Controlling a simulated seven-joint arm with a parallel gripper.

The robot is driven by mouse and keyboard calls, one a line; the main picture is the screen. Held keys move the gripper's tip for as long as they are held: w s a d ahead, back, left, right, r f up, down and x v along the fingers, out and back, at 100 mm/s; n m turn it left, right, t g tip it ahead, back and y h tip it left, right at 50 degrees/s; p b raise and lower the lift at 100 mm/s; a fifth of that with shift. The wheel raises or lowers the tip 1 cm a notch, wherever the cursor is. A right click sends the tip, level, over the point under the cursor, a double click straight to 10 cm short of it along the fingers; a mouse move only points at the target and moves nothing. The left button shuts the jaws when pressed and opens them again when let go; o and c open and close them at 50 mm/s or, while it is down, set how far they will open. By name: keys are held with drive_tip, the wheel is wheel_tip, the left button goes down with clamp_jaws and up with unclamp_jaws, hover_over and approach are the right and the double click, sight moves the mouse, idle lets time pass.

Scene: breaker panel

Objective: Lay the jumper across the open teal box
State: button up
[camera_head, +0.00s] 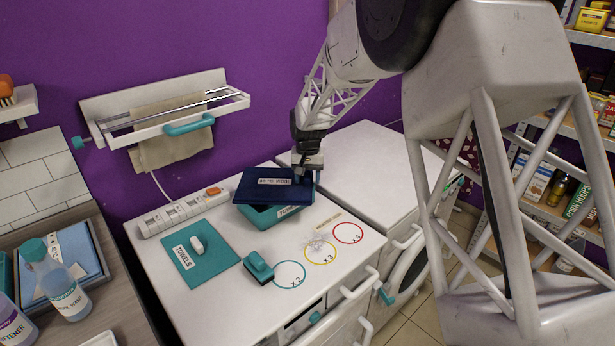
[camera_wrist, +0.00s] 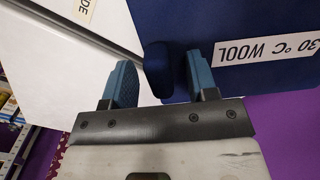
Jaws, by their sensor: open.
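The navy jumper (camera_head: 260,190), a flat folded panel with a white label, lies across the top of the teal box (camera_head: 272,215). The box's front wall shows below the jumper; its inside is hidden. My gripper (camera_head: 307,176) is at the jumper's right end. In the wrist view, my gripper (camera_wrist: 160,82) is open, with a blue finger on each side of a rounded navy tab on the jumper (camera_wrist: 225,40). Gaps show between the tab and both fingers. The jumper's label reads "30 °C WOOL".
A teal mat (camera_head: 200,258) marked "TOWELS" with a white-topped piece lies to the left. A teal block (camera_head: 258,267) and coloured rings (camera_head: 320,250) are in front. A power strip (camera_head: 180,212) lies behind, and a wall rack (camera_head: 165,115) hangs above. The white top at right (camera_head: 370,165) is clear.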

drive_tip(key=shift+r, duration=0.1)
drive_tip(key=shift+r, duration=3.85)
drive_tip(key=shift+d, duration=0.1)
drive_tip(key=shift+s+d+r, duration=0.2)
drive_tip(key=shift+s+r, duration=0.05)
drive_tip(key=s+d+r, duration=0.4)
drive_tip(key=s+d, duration=0.1)
drive_tip(key=s, duration=0.2)
drive_tip(key=s+d+r+t, duration=0.1)
drive_tip(key=s+d+r, duration=0.2)
drive_tip(key=s+d, duration=0.35)
drive_tip(key=s+d+r, duration=0.3)
drive_tip(key=s+r, duration=0.1)
drive_tip(key=s, duration=0.4)
drive_tip(key=s+d+f, duration=0.1)
drive_tip(key=s+d, duration=0.3)
drive_tip(key=s, duration=0.9)
drive_tip(key=s+d+f+t, duration=0.1)
drive_tip(key=s+d, duration=0.4)
drive_tip(key=s, duration=0.9)
drive_tip(key=shift+s+f+m+t, duration=0.2)
drive_tip(key=shift+f+m+t, duration=0.1)
drive_tip(key=shift+f, duration=0.15)
